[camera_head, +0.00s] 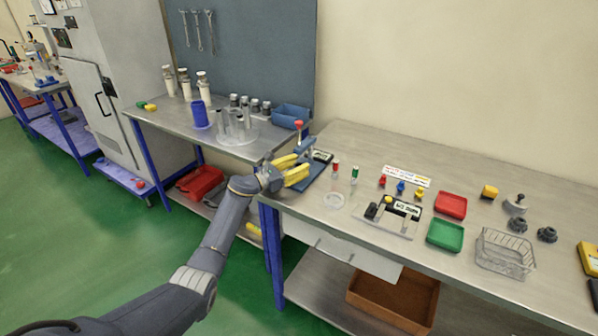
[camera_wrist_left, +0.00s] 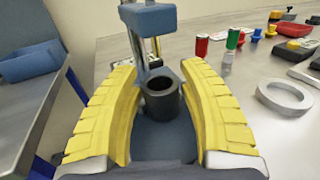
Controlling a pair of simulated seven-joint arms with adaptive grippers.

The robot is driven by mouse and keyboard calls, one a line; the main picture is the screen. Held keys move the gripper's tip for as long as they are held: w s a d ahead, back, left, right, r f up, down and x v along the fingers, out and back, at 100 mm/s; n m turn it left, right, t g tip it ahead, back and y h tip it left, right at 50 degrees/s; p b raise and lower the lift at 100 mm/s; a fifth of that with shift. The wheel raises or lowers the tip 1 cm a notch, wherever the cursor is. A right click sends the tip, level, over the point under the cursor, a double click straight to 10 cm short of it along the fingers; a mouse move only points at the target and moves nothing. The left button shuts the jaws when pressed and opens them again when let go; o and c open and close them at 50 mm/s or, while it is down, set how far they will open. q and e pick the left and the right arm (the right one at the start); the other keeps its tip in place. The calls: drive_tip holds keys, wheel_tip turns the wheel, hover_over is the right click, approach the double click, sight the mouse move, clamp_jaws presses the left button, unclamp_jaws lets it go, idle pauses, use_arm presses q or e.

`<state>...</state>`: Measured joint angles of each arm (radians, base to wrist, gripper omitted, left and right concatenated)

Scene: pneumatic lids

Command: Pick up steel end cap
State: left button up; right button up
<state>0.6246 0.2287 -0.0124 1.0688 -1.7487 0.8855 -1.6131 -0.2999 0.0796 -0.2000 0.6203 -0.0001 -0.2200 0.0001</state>
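My left gripper (camera_head: 302,165) is open at the left end of the right-hand bench, over the blue base of a small press (camera_head: 314,175). In the left wrist view its yellow fingers (camera_wrist_left: 158,66) stand on either side of a dark grey hollow cylinder (camera_wrist_left: 161,103), with gaps on both sides. The cylinder is upright under the press's blue head (camera_wrist_left: 148,17). I cannot tell whether this cylinder is the steel end cap or part of the press. In the head view the fingers hide it. My right gripper is not in view.
A pale ring (camera_head: 333,200) and small red and green cylinders (camera_head: 335,167) are to the right. Beyond are a red tray (camera_head: 451,205), a green tray (camera_head: 445,236) and a wire basket (camera_head: 505,254). A clear rack (camera_head: 236,128) and a blue bin (camera_head: 291,116) stand on the left bench.

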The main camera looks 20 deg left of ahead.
use_arm(q)
clamp_jaws()
drive_tip(key=shift+r, duration=0.1)
